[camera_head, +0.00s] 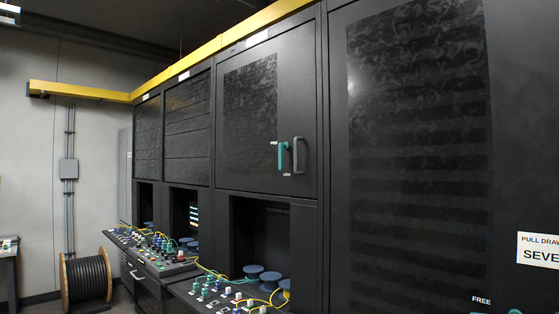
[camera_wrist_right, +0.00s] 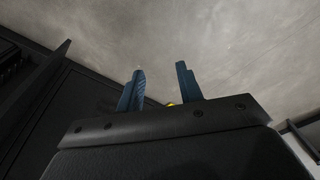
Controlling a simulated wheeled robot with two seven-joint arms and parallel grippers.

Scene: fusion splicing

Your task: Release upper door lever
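The upper door (camera_head: 262,118) is a dark cabinet door with a mesh-like panel, and it looks shut. Its teal lever (camera_head: 282,157) stands upright, between a "FREE" label above and a label below that looks like "LOCK". No gripper shows in the head view. In the right wrist view my right gripper (camera_wrist_right: 160,85) has its two blue fingers apart with nothing between them. My left gripper is not in view.
Below the door an open bay (camera_head: 262,238) holds blue spools (camera_head: 270,276) and yellow and green cables above a console (camera_head: 222,295). A tall cabinet (camera_head: 415,150) stands at right, with another teal part (camera_head: 515,311) low. A cable reel (camera_head: 87,278) stands on the floor at left.

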